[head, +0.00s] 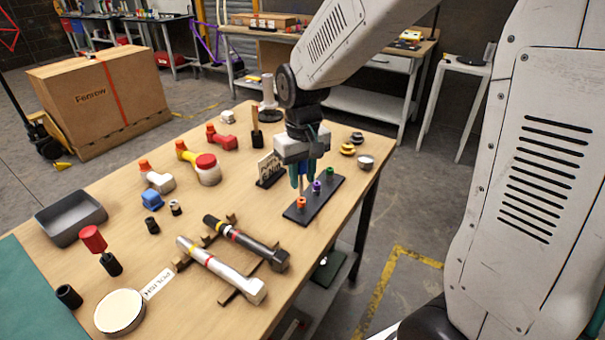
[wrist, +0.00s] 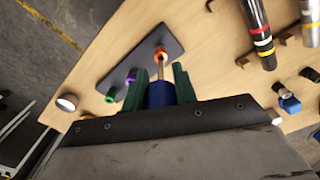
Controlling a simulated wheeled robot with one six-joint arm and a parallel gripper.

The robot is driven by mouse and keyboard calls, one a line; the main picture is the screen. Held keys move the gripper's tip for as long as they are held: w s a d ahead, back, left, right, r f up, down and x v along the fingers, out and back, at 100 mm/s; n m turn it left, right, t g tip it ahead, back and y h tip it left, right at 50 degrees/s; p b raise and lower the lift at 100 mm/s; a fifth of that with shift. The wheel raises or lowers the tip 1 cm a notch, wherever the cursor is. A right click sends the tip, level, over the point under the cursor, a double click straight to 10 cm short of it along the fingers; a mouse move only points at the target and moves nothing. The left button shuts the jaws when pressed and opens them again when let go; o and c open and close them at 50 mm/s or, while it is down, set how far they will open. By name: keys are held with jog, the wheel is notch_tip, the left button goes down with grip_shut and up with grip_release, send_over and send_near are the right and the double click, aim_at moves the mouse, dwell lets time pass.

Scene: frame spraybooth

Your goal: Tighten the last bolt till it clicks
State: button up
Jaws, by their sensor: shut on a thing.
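A dark plate (head: 313,202) on the table carries three coloured bolts in a row: orange (head: 301,202), purple (head: 317,186) and green (head: 330,171). The wrist view shows the orange bolt (wrist: 160,54), purple bolt (wrist: 131,75) and green bolt (wrist: 110,96). My gripper (head: 303,178) is over the plate, its green fingers shut on a blue-handled driver (wrist: 160,94). The driver's thin metal shaft points down to the orange bolt. Its tip appears at that bolt's head; whether it is seated I cannot tell.
Two long torque wrenches, silver (head: 220,268) and black (head: 246,243), lie on wooden rests left of the plate. A small sign (head: 270,168) stands close behind the plate's left.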

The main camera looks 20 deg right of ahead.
jog(key=shift+f, duration=1)
jog(key=o, duration=0.4)
jog(key=c, duration=0.4)
jog(key=shift+m, duration=0.5)
jog(key=shift+r, duration=2.45)
